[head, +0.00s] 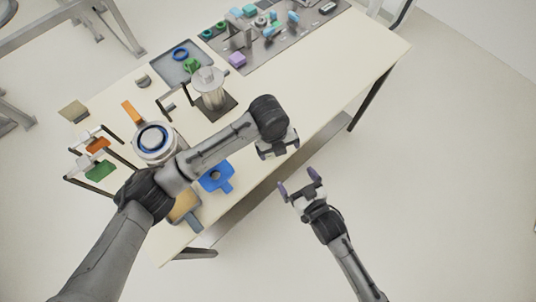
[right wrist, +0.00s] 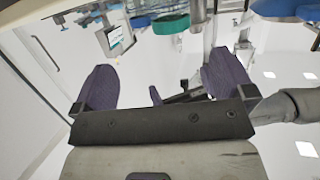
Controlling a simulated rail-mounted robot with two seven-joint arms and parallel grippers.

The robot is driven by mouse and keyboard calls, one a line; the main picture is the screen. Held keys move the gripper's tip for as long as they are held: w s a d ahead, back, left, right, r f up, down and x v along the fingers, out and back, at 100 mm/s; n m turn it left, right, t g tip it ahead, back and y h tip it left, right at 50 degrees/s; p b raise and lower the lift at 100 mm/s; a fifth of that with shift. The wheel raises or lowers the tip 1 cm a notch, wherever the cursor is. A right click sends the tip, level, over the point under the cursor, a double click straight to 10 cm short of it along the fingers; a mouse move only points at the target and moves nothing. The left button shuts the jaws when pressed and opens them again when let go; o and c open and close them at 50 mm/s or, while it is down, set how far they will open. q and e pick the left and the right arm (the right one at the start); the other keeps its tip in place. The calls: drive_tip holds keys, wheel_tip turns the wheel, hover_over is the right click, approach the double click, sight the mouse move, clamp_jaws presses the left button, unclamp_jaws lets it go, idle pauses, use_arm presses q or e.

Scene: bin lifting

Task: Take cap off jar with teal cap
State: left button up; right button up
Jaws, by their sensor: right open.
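Small teal pieces (head: 250,11) lie at the back of the table in the head view. They are too small to tell which is the jar's teal cap. In the right wrist view a green-teal round piece (right wrist: 171,23) shows at the top edge, and I cannot tell whether it is the cap. My right gripper (head: 300,187) is open and empty, off the table's front edge, its purple fingers apart. My left gripper (head: 279,149) hangs by the table's front edge, and its fingers do not show clearly. No jar is seen in either gripper.
The table (head: 345,55) is bare at its right end. A grey metal plate (head: 285,40) with several small parts lies at the back. A pot with a blue ring (head: 153,139), a blue part (head: 216,177) and a metal cylinder (head: 209,88) stand left of my left gripper.

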use_arm(q)
drive_tip(key=w+a+m+b, duration=0.1)
drive_tip(key=w, duration=0.1)
drive_tip(key=w+m+y+b, duration=0.1)
drive_tip(key=w, duration=0.1)
drive_tip(key=w+a+m+y+b, duration=0.1)
drive_tip(key=w, duration=0.1)
drive_tip(key=shift+a+f+m, duration=0.2)
drive_tip(key=shift+a+m, duration=0.15)
drive_tip(key=shift+m, duration=0.05)
drive_tip(key=shift+b, duration=0.3)
drive_tip(key=shift+r, duration=0.1)
use_arm(e)
drive_tip(key=shift+n+t+y, duration=0.4)
drive_tip(key=shift+t+y, duration=0.4)
drive_tip(key=shift+y, duration=0.1)
drive_tip(key=w+a+f, duration=0.1)
drive_tip(key=w+a, duration=0.2)
drive_tip(key=w, duration=0.1)
drive_tip(key=w+a+f, duration=0.2)
drive_tip(key=w, duration=0.3)
drive_tip(key=w+a+f, duration=0.2)
drive_tip(key=w+a, duration=0.1)
drive_tip(key=w, duration=0.1)
drive_tip(key=shift+w+a, duration=0.2)
drive_tip(key=shift+a, duration=0.15)
drive_tip(key=shift+c, duration=0.4)
